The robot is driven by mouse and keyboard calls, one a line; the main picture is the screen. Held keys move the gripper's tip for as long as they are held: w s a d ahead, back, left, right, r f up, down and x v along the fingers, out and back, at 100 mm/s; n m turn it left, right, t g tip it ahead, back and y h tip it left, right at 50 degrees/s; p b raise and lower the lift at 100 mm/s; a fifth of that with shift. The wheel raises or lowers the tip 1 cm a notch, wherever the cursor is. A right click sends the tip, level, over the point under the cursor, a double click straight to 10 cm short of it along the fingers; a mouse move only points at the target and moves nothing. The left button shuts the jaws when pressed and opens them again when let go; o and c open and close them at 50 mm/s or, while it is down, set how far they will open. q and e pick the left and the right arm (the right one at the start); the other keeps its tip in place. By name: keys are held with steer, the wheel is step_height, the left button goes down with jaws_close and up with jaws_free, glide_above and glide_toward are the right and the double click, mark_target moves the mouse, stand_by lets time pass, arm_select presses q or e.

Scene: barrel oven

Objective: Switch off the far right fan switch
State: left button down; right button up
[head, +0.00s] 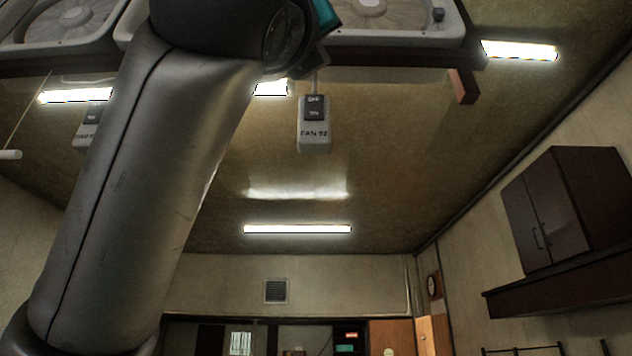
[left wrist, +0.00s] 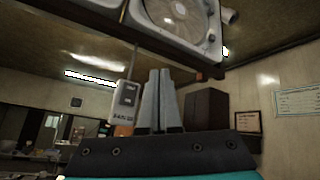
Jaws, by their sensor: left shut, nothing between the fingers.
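A second switch box (head: 84,133) hangs at the left, partly behind my left arm. In the left wrist view my left gripper (left wrist: 160,73) is shut and empty, fingers pointing up. A fan switch box (left wrist: 124,101) shows just left of the fingers; contact cannot be told. The fingers are outside the head view. My right gripper is not in view.
Large ceiling fans in pale housings (head: 395,20) sit overhead, along a dark beam (head: 400,58). A short brown block (head: 463,86) hangs right of the switch box. A dark wall cabinet (head: 570,210) is at the right. The space below the right switch box looks clear.

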mark_target(314, 107)
arm_select(q)
steer(key=w+r+p, duration=0.1)
steer(key=w+p, duration=0.3)
steer(key=w, duration=0.4)
steer(key=shift+w, duration=0.4)
steer(key=shift+w, duration=0.1)
stand_by(1.7)
steer(key=shift+w+r, duration=0.1)
steer(key=shift+w, duration=0.2)
steer(key=shift+w, duration=0.3)
stand_by(0.6)
steer(key=shift+s, duration=0.1)
steer(key=shift+s+b, duration=0.4)
steer(key=shift+s, duration=0.35)
